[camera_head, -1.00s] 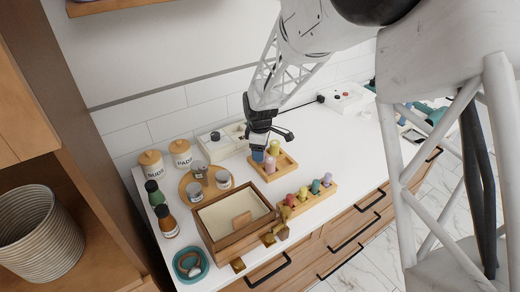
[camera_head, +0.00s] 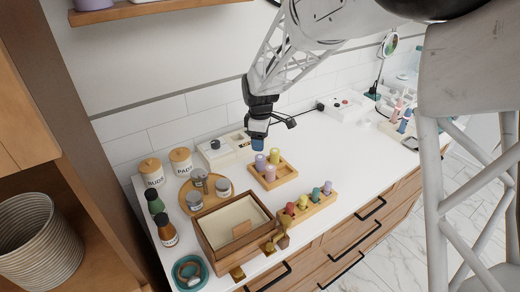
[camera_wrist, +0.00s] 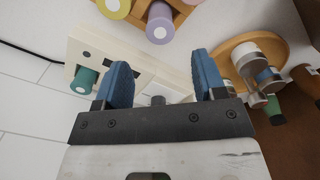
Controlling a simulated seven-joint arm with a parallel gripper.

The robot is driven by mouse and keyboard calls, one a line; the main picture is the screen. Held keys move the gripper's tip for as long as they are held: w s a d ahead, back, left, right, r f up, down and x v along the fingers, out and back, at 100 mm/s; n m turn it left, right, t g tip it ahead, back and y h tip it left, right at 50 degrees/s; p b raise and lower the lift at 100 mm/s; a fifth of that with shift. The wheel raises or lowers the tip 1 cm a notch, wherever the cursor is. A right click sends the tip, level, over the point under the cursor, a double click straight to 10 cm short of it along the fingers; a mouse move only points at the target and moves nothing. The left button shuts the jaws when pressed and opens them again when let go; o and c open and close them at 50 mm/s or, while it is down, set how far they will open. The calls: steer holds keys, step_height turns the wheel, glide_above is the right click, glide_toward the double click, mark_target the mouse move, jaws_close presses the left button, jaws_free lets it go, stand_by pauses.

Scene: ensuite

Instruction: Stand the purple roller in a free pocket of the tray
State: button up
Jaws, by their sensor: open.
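The purple roller (camera_head: 260,161) stands in the back-left part of the small wooden tray (camera_head: 288,174), beside a yellow-green roller (camera_head: 275,156) and a pink roller (camera_head: 269,173). It looks upright. In the wrist view the purple roller (camera_wrist: 159,24) shows beyond the fingertips at the top, with the yellow-green roller (camera_wrist: 116,6) to its left. The tray's right-hand corner looks free of rollers. My gripper (camera_head: 258,144) is open and empty, above and behind the tray, apart from the purple roller. Its blue fingers (camera_wrist: 163,75) have nothing between them.
A wooden rack (camera_head: 312,208) with several coloured rollers, one also purple, lies in front. An open wooden box (camera_head: 235,240) and a round tray of jars (camera_head: 185,193) are at left. A white box (camera_head: 222,148) stands near the wall. The counter right of the tray is clear.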

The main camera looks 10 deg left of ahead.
mark_target(261, 158)
steer(key=shift+r, duration=2.15)
steer(key=s+d+r+m+t, duration=0.1)
steer(key=s+d+r+m, duration=0.45)
steer(key=s+d, duration=0.4)
steer(key=s+d+r+m, duration=0.4)
steer(key=s+d+r, duration=0.2)
steer(key=d, duration=0.6)
steer(key=s+d+f+m, duration=0.1)
steer(key=s+d+m, duration=0.3)
steer(key=s, duration=0.6)
steer(key=s+d+m+t, duration=0.1)
steer(key=s+d+m, duration=0.3)
steer(key=s+d, duration=0.4)
steer(key=s, duration=0.2)
steer(key=shift+s+d+f+m+t, duration=0.15)
steer(key=shift+s+f+m+t, duration=0.15)
steer(key=shift+s+f+m, duration=0.05)
